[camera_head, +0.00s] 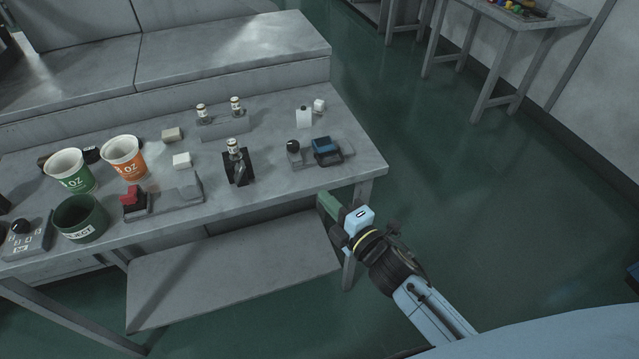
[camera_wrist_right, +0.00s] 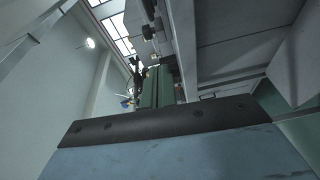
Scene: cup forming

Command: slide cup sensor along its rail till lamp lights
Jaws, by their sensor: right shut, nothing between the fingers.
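I cannot tell for certain which piece is the cup sensor. At the table's right end, a grey base (camera_head: 327,157) carries a blue block (camera_head: 325,148) and a black round knob (camera_head: 293,146). Another low grey base (camera_head: 170,203) near the front edge carries a red block (camera_head: 131,195) and a grey block. No lit lamp is clear. My right gripper (camera_head: 324,203) is shut and empty, just off the table's front right corner, below and right of the blue block. Its green fingers (camera_wrist_right: 160,86) show together in the right wrist view. My left gripper is not in view.
A green cup (camera_head: 70,172), an orange cup (camera_head: 124,158) and a dark green reject bin (camera_head: 80,218) stand at left. A black stand (camera_head: 238,168) holds a small bottle. The table's right edge (camera_head: 377,171) is near my gripper. Open floor lies to the right.

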